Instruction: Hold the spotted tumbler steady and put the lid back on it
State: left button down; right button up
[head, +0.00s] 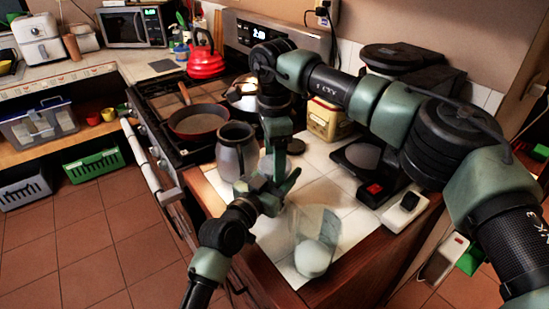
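A clear, see-through tumbler-like vessel (325,222) is on the white tiled counter near its front edge. A pale round part (312,258) shows at its lower end. I cannot make out spots on it, and I cannot pick out a separate lid. My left gripper (284,187) comes in from the lower left and is just left of and behind the clear vessel, apart from it in the picture. My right gripper (281,160) points down right above my left one. The two overlap, so their fingertips and anything between them are hard to see.
A grey metal jug (237,152) stands left of my grippers. Behind are a stove with a dark pan (198,121), a pot and a red kettle (206,58). A black coffee machine (372,150) and a yellow tin (328,120) stand behind right. The counter's front edge is close.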

jog(key=m, duration=0.3)
jog(key=o, duration=1.5)
jog(key=shift+o, duration=0.2)
jog(key=shift+s+a+r, duration=0.1)
jog(key=shift+r, duration=0.05)
notch_tip(320, 180, up, 4)
jog(key=shift+r, duration=0.2)
jog(key=shift+c, duration=0.3)
